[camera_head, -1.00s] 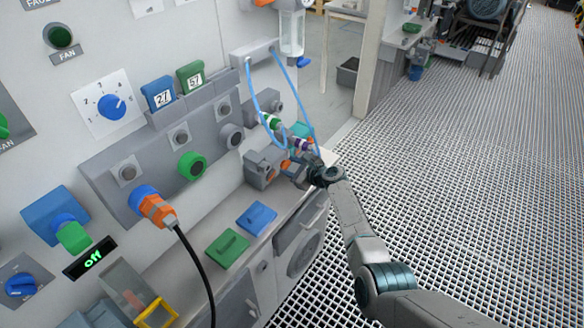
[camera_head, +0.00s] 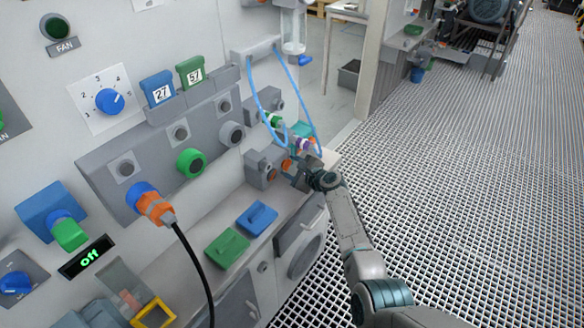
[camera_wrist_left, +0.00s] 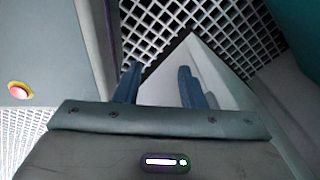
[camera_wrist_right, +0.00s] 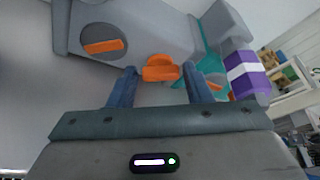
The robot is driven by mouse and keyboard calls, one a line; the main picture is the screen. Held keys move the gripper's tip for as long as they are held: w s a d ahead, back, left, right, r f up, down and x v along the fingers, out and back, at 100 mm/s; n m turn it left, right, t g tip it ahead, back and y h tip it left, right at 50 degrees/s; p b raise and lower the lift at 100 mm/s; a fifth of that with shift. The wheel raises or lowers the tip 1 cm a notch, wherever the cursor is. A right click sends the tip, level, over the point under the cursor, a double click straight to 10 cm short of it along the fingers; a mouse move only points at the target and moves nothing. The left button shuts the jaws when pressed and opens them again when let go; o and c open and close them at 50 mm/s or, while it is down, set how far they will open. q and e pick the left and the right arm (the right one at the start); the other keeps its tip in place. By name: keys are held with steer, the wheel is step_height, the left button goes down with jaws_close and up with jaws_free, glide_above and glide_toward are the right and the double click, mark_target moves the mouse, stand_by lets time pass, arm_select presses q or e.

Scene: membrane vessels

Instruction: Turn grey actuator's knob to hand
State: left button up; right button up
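The grey actuator (camera_head: 262,168) is a boxy unit low on the wall panel, right of centre in the head view. In the right wrist view its grey body (camera_wrist_right: 150,28) carries an orange bar on a round dial (camera_wrist_right: 103,46) and a second orange knob (camera_wrist_right: 160,68). My right gripper (camera_wrist_right: 161,85) is open. Its blue fingers stand apart on either side of the second knob's line, with the knob ahead between them. Contact cannot be told. In the head view the right gripper (camera_head: 300,170) partly hides the actuator's front. My left gripper (camera_wrist_left: 158,85) is open and empty, outside the head view.
A teal actuator (camera_head: 302,130) sits just behind. Blue hoses (camera_head: 259,90) loop down to a purple-and-white banded fitting (camera_wrist_right: 245,75) close by the right gripper. The grated floor to the right is open.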

steer(key=shift+o, duration=1.1)
steer(key=shift+s+d, duration=0.1)
steer(key=shift+s+d+r, duration=0.1)
steer(key=shift+s+d, duration=0.1)
steer(key=v, duration=1)
steer(key=shift+p, duration=0.35)
